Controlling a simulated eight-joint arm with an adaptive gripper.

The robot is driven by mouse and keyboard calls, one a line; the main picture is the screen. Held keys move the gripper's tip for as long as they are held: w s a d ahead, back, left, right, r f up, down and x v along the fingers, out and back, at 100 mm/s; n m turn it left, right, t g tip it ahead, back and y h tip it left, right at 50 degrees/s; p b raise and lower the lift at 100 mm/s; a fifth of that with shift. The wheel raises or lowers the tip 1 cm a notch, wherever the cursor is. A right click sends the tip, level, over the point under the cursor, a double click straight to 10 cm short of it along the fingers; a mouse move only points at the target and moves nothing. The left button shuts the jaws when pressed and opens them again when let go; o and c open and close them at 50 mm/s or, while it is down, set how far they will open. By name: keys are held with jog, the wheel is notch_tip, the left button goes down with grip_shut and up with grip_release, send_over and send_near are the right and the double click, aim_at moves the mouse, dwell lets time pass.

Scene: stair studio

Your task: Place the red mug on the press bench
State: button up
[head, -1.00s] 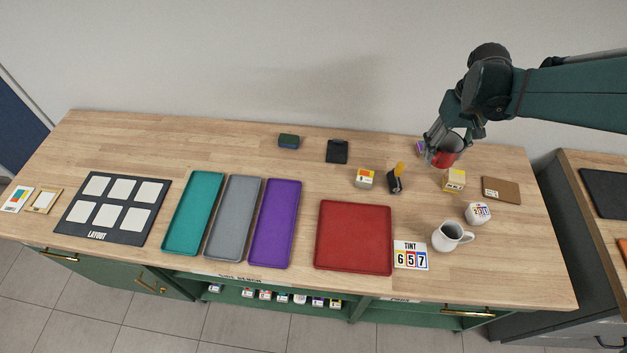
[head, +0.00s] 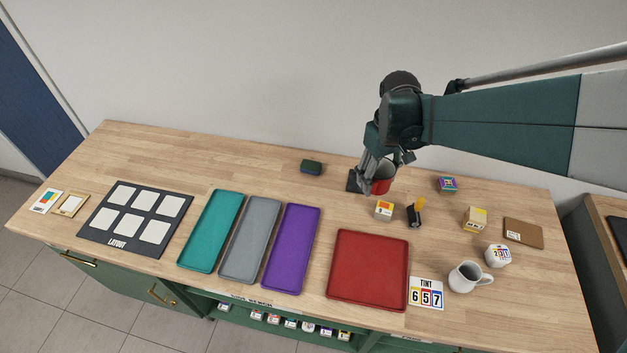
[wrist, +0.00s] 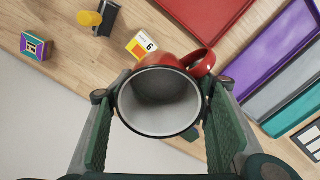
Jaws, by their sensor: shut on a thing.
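The red mug (head: 382,185), white inside with a red handle, is held upright between the fingers of my gripper (head: 376,172) over the back middle of the wooden bench. Part of it is hidden by the fingers. In the wrist view I look down into the mug (wrist: 178,64), with the fingers of my gripper (wrist: 160,100) closed on both sides and the handle to the upper right. I cannot tell how high it is above the bench. No bench is readably marked as the press bench; another wooden bench (head: 597,212) shows at the right edge.
A yellow-white box (head: 384,210), a black yellow-handled tool (head: 416,216) and a purple box (head: 447,184) are near the mug. The red tray (head: 368,268) is in front. A white pitcher (head: 467,277) stands at the right. A gap separates the two benches.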

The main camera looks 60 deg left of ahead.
jog(key=n, duration=0.2)
send_over(344, 214)
jog(key=shift+s+f, duration=0.1)
jog(key=shift+f, duration=2.4)
jog(key=shift+f, duration=3.1)
jog(key=shift+f, duration=0.15)
jog(key=shift+f, duration=1.75)
jog(key=shift+f+b, duration=0.15)
jog(key=shift+b, duration=0.3)
